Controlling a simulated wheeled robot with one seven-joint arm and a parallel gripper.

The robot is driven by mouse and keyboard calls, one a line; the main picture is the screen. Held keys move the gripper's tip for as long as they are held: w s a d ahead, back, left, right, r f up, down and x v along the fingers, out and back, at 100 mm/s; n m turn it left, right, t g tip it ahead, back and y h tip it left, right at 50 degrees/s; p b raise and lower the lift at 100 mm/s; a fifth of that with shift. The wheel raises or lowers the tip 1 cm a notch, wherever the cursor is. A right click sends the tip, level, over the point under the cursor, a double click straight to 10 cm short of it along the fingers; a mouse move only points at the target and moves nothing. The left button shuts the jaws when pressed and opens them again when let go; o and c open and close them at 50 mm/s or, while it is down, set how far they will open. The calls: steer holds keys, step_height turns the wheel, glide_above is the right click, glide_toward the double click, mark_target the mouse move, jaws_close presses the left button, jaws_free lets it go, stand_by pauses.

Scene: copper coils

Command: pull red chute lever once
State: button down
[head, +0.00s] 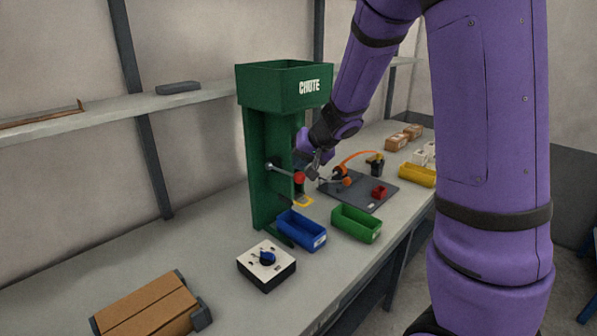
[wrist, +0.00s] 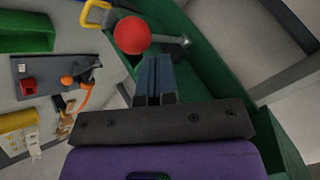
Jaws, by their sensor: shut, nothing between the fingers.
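The green chute (head: 270,150) stands on the workbench with its hopper on top. Its lever is a metal rod that ends in a red ball knob (head: 299,177). In the wrist view the red knob (wrist: 132,35) is just beyond my fingertips, and the rod's pivot on the green chute (wrist: 205,62) is to the right. My gripper (head: 315,170) is beside the knob on the right in the head view. In the wrist view my gripper (wrist: 154,62) has its fingers together with nothing between them. Whether a fingertip touches the knob I cannot tell.
A blue bin (head: 302,231) and a green bin (head: 356,224) stand in front of the chute. A white box with a blue knob (head: 266,264) is nearer. A grey board (head: 372,196) with an orange item lies to the right. A cardboard box (head: 150,306) sits front left.

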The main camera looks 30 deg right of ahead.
mark_target(301, 173)
steer(key=shift+s+f, duration=0.2)
steer(key=shift+f, duration=1.65)
stand_by(1.9)
steer(key=shift+r, duration=0.1)
stand_by(0.4)
steer(key=shift+w+r, duration=0.15)
steer(key=shift+r, duration=1.15)
steer(key=shift+w+r, duration=0.1)
steer(key=shift+r, duration=1.15)
steer(key=shift+w+a+r, duration=0.1)
steer(key=shift+w+r, duration=0.05)
steer(key=shift+r, duration=0.85)
steer(key=shift+w+r, duration=0.1)
steer(key=shift+r, duration=1.35)
